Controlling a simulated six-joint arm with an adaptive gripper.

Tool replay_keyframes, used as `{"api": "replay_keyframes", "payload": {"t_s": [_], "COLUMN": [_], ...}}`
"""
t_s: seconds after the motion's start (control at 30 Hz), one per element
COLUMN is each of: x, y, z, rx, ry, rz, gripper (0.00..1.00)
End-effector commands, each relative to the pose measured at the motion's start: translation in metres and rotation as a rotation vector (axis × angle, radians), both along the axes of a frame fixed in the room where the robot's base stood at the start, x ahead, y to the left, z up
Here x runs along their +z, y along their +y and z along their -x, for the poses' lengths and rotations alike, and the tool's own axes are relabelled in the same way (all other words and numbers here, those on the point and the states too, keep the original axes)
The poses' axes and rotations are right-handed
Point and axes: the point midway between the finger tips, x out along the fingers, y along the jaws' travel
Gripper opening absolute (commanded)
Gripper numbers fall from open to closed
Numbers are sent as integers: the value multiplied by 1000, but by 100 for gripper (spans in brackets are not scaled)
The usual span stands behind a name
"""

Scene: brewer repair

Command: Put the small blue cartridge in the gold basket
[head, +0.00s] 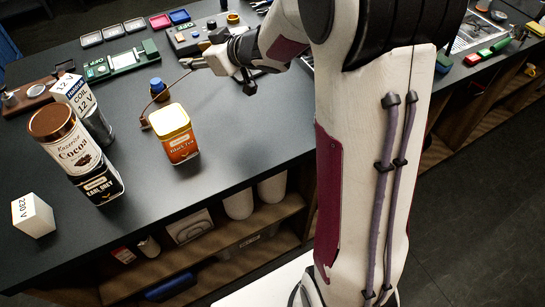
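A small blue piece (156,85), which looks like the cartridge, stands on the dark bench behind the orange tea tin. Its lower part is partly crossed by a thin curved wire. A small gold round piece (232,18) at the back, by the grey panel, may be the gold basket; it is too small to be sure. My gripper (190,63) is above the bench, to the right of and a little beyond the blue piece, apart from it. The fingers are small and seen from the side, so their opening is unclear.
An orange tea tin (174,136), a cocoa tin (65,138) stacked on a dark Earl Grey tin (103,185), a 12 V box (75,94) and a 230 V block (33,215) stand at left. A green device (121,60) lies behind. The bench right of the orange tin is clear.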

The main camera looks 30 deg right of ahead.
Motion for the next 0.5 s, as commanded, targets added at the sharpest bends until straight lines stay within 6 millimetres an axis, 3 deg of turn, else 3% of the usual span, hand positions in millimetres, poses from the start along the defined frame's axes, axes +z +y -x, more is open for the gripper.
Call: {"api": "replay_keyframes", "payload": {"t_s": [0.27,0.5], "x": [43,67], "y": [-34,-57], "z": [27,68], "rx": [-196,-347], "ry": [-6,34], "rz": [95,141], "gripper": [38,38]}}
